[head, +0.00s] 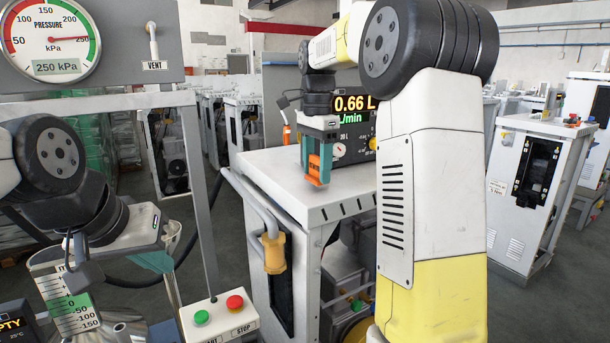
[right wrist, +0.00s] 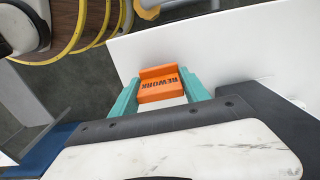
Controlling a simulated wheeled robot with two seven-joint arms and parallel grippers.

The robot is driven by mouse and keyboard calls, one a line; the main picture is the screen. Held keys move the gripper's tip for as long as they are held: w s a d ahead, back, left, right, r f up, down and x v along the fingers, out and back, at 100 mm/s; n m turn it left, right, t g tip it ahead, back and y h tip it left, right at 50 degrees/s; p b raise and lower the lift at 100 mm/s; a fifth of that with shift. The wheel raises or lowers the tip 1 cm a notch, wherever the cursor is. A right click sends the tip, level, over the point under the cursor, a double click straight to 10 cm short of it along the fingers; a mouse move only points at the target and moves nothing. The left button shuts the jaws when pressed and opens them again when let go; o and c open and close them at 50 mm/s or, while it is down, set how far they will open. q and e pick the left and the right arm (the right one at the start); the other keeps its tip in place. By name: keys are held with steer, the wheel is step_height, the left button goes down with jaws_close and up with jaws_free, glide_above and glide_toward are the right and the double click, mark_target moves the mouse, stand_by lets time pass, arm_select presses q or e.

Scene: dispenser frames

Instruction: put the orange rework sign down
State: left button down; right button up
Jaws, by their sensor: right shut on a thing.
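I cannot tell whether the sign touches the top. My left gripper (head: 152,262) is at the lower left, by the graduated vessel; one teal finger shows and its opening is hidden.
A display (head: 355,110) reading 0.66 L/min stands behind the sign. A pressure gauge (head: 50,38) reads 250 kPa at the upper left. A start/stop box (head: 218,315) and a graduated vessel (head: 75,305) are low at the left. The front of the cabinet top looks clear.

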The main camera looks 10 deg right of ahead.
steer(key=shift+f, duration=0.9)
steer(key=o, duration=1.4)
steer(key=shift+f, duration=0.1)
